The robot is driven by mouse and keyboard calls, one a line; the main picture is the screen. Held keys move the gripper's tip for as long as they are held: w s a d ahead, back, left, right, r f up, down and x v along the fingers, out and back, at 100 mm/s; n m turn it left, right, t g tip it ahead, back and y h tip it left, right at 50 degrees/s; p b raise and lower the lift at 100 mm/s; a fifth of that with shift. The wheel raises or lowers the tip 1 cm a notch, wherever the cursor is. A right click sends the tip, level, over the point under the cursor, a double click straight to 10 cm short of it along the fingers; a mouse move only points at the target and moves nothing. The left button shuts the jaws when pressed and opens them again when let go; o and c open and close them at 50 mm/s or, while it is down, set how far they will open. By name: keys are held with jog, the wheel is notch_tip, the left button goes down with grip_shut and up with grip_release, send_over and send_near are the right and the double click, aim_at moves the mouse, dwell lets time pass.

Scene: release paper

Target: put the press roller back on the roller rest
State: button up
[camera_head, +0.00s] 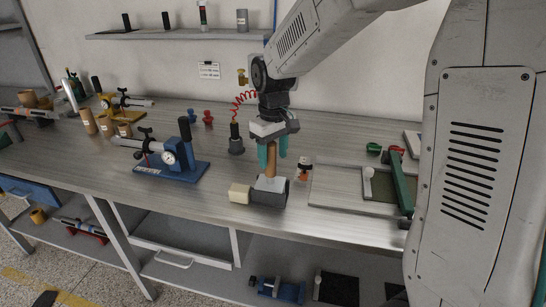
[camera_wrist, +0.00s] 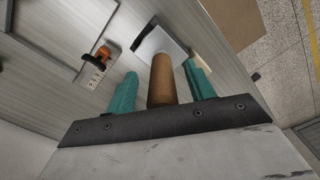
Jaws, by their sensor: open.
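The press roller's wooden handle (camera_head: 270,164) stands upright near the front edge of the bench. Below it is a grey body (camera_head: 264,192) with a dark round end. My gripper (camera_head: 273,162) points down over it, with teal fingers apart on either side of the handle. In the wrist view the handle (camera_wrist: 161,82) lies between the two open fingers (camera_wrist: 160,68), with a gap visible on each side. A cream block (camera_head: 239,193) sits just left of the grey body. I cannot tell which part is the roller rest.
A blue clamp fixture with a gauge (camera_head: 180,160) stands left. A dark post (camera_head: 236,140) with a red coil stands behind. The bench front edge is near.

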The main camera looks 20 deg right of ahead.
notch_tip(320, 180, up, 7)
jog(key=shift+f, duration=0.2)
dwell(0.5)
jog(key=s+d+m, duration=0.1)
jog(key=s+m, duration=0.1)
jog(key=s, duration=1.2)
jog(key=s+d+r+m+t, duration=0.1)
jog(key=s+m, duration=0.1)
jog(key=s, duration=1.3)
jog(key=shift+d+r, duration=0.25)
jog(key=shift+d, duration=0.1)
